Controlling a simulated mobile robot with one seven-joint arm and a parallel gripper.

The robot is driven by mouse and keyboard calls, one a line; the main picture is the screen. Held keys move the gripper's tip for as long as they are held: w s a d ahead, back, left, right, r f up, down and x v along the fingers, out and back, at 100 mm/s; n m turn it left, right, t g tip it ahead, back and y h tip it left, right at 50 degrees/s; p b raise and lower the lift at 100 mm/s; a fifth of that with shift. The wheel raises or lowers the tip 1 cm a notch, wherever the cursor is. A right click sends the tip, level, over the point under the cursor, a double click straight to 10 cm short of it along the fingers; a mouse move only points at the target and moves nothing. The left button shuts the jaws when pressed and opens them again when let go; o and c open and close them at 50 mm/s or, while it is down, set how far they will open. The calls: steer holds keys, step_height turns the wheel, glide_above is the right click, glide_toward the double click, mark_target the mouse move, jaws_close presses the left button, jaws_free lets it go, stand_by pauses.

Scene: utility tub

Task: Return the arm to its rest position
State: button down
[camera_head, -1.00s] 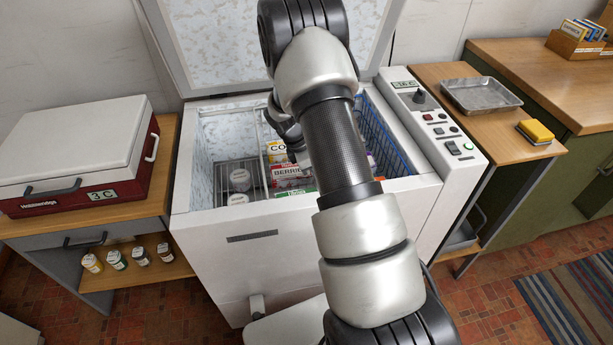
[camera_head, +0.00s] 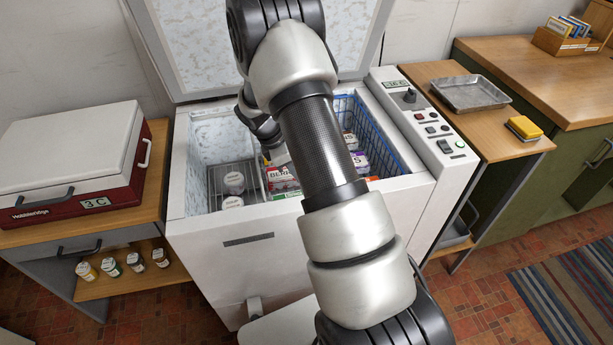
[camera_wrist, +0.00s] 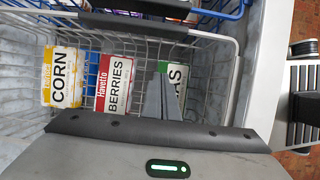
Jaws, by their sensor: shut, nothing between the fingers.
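My arm (camera_head: 318,145) reaches over the open white chest freezer (camera_head: 235,262). My gripper shows in the wrist view (camera_wrist: 165,84) as two grey fingers, shut and empty, in front of the green-and-white box (camera_wrist: 176,80) with letters ending in "AS". I cannot tell whether they touch it. In the head view my wrist is above the freezer opening and the fingertips are hidden. A red-and-white BERRIES box (camera_wrist: 116,84) and a yellow-and-white CORN box (camera_wrist: 61,77) stand in a wire basket (camera_wrist: 205,82).
The freezer lid (camera_head: 262,45) stands raised behind the arm. A blue wire basket (camera_head: 375,128) hangs at the right of the opening. White tubs (camera_head: 234,183) sit on a rack at left. A control panel (camera_head: 425,118) is on the right rim, and a red-and-white case (camera_head: 70,160) stands left.

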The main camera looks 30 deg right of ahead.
steer(key=s+a+r+m+t+y, duration=0.1)
steer(key=s+a+r+m, duration=0.1)
steer(key=r, duration=0.8)
steer(key=s+a+r+m+t, duration=0.1)
steer(key=s+a+r+m, duration=0.15)
steer(key=r, duration=0.65)
steer(key=s+a+r+m+t+y, duration=0.1)
steer(key=s+a+r+m, duration=0.3)
steer(key=s, duration=0.3)
steer(key=s+a+r+m+t+y, duration=0.1)
steer(key=s+r+m+t, duration=0.15)
steer(key=s+r, duration=0.4)
steer(key=s+a+r+m+t+y, duration=0.1)
steer(key=s+a+r+m, duration=0.25)
steer(key=s, duration=0.35)
step_height(320, 180, up, 16)
steer(key=m+p, duration=0.1)
steer(key=p, duration=1.5)
steer(key=shift+s+d+p, duration=0.15)
steer(key=shift+s+p, duration=0.2)
steer(key=shift+s, duration=0.05)
steer(key=c, duration=2.5)
jaws_free()
